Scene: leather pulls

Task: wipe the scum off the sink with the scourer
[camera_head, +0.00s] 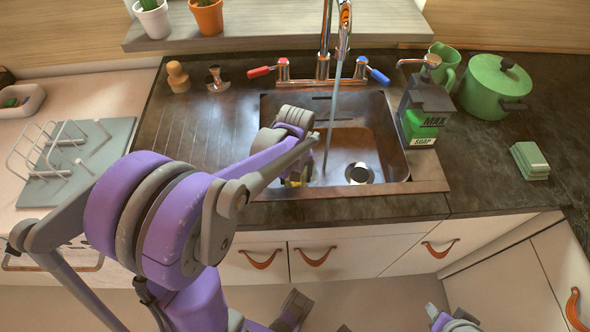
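The sink (392,150) is a dark metal basin in the counter, with a brownish patch (345,140) on its floor that may be scum. Water runs from the tap into it. My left gripper (296,178) reaches down into the sink's left side, its fingers mostly hidden behind my purple arm. A small yellow bit (292,183), possibly the scourer, shows at its tip; whether it is gripped cannot be made out. My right gripper (440,318) shows only partly at the bottom edge, low in front of the cabinets, away from the sink.
A soap dispenser (422,115) stands at the sink's right rim. A green pot (492,85), a jug (445,62) and a green block (529,160) are on the right counter. A dish rack (75,160) is at left. The tap (324,60) rises behind the sink.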

